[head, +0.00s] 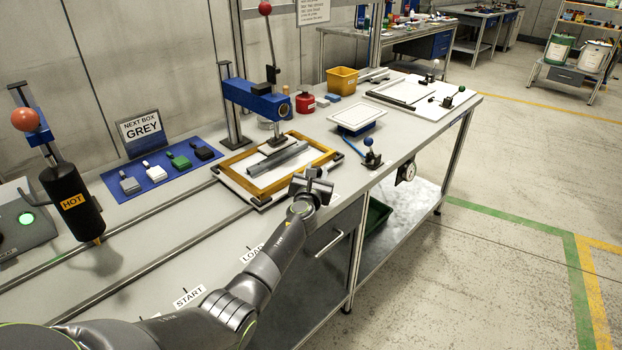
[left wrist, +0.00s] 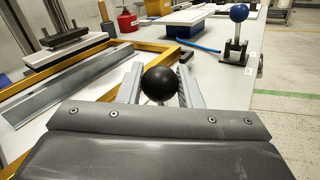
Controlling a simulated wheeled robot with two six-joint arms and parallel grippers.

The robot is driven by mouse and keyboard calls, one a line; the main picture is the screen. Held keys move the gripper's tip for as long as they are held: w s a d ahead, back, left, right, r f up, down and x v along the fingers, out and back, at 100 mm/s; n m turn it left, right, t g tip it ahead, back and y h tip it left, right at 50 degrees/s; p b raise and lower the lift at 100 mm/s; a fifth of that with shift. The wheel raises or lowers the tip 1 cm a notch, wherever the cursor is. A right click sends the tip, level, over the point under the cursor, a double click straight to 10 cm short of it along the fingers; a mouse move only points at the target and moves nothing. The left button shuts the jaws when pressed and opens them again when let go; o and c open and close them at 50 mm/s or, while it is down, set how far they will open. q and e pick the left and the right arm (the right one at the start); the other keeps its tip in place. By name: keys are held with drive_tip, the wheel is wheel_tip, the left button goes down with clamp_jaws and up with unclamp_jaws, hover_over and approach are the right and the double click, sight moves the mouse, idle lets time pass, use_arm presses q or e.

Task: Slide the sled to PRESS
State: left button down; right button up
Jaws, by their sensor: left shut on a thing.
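The sled (head: 232,183) is a flat white board with a yellow wooden frame (head: 330,157) on it. It sits on two rails (head: 140,225), at their far end, by the blue press (head: 250,98). A grey bar (head: 290,153) lies across inside the frame; it also shows in the left wrist view (left wrist: 70,88). My left gripper (head: 318,183) is at the sled's near right corner. In the left wrist view its fingers are shut around a black ball knob (left wrist: 160,83). The START (head: 189,297) and LOAD (head: 252,253) labels lie behind the gripper along the bench edge. A PRESS label cannot be read.
A black HOT tool (head: 73,203) stands at left. Several small blocks lie on a blue mat (head: 135,193) by the NEXT BOX GREY sign (head: 141,131). A blue-knobbed lever (head: 371,152), white-topped blue block (head: 357,118) and yellow bin (head: 342,80) stand beyond the gripper.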

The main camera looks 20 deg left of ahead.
use_arm(q)
drive_tip(key=shift+w+d+r, duration=0.1)
drive_tip(key=shift+r, duration=0.1)
drive_tip(key=c, duration=1.3)
unclamp_jaws()
drive_tip(key=shift+o, duration=1.2)
drive_tip(key=shift+w+d+f, duration=0.1)
drive_tip(key=shift+w+f, duration=0.1)
drive_tip(key=shift+s, duration=0.1)
drive_tip(key=shift+s+p, duration=0.4)
drive_tip(key=shift+s, duration=0.05)
drive_tip(key=s+d+p, duration=0.3)
drive_tip(key=s+p, duration=0.2)
drive_tip(key=s, duration=1.1)
drive_tip(key=shift+d, duration=0.2)
drive_tip(key=shift+s+f, duration=0.1)
